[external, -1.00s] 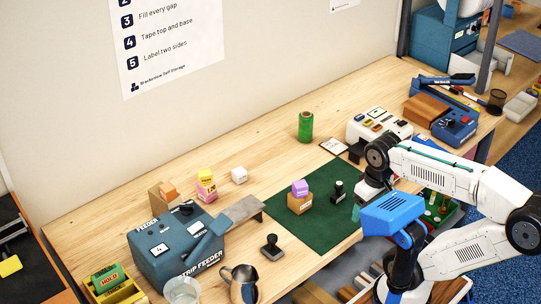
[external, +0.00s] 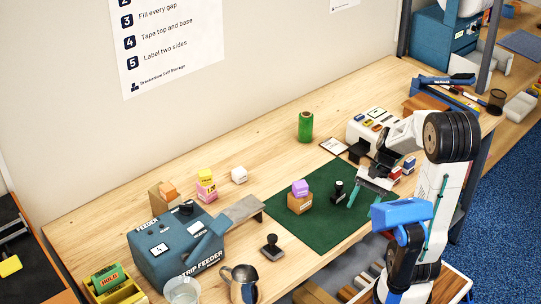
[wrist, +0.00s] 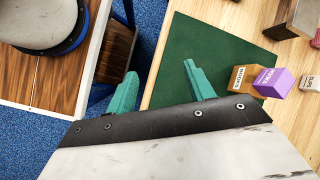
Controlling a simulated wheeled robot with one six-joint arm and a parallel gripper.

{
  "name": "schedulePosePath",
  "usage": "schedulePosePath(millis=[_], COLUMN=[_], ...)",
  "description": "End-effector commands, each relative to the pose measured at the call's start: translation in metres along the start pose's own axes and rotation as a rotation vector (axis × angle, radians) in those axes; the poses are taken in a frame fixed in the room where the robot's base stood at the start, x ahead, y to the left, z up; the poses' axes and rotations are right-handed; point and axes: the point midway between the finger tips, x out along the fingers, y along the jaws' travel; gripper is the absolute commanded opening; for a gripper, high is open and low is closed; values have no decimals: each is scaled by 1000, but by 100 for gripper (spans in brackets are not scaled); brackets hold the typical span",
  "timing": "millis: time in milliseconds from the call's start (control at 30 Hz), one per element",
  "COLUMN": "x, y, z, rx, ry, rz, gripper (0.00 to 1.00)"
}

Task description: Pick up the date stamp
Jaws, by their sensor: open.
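Two dark upright hand stamps show in the external view, and I cannot tell which is the date stamp. One stamp (external: 338,192) stands on the green mat, just left of my gripper (external: 368,196). The other stamp (external: 272,247) stands on bare wood in front of the grey-blue strip feeder. My gripper is open and empty, with its teal fingers apart above the right part of the mat. In the wrist view my gripper (wrist: 160,50) spans the mat's edge, and neither stamp can be seen there.
On the green mat (external: 310,228) a brown box (external: 300,204) carries a purple block (external: 300,187), left of the nearer stamp. A white device (external: 372,128) and small boxes stand behind my gripper. The strip feeder (external: 172,250) and a metal jug (external: 243,285) are at the left.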

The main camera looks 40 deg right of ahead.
Motion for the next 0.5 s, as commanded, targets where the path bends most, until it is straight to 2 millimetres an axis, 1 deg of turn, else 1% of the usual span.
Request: schedulePosePath(millis=[33, 167, 200, 300, 367, 400, 500], x=[2, 3, 1, -4, -10, -13, -25], y=[0, -6, -8, -13, -20, -27, -38], z=[-18, -66, -81, -118, -134, -140, -149], rx=[127, 459, 560, 788, 887, 930, 1006], ry=[-41, -136, -165, -230, -260, -275, -295], rz=[-77, -303, -373, -537, -613, -649, -721], gripper=[53, 53, 53, 53, 53, 53, 53])
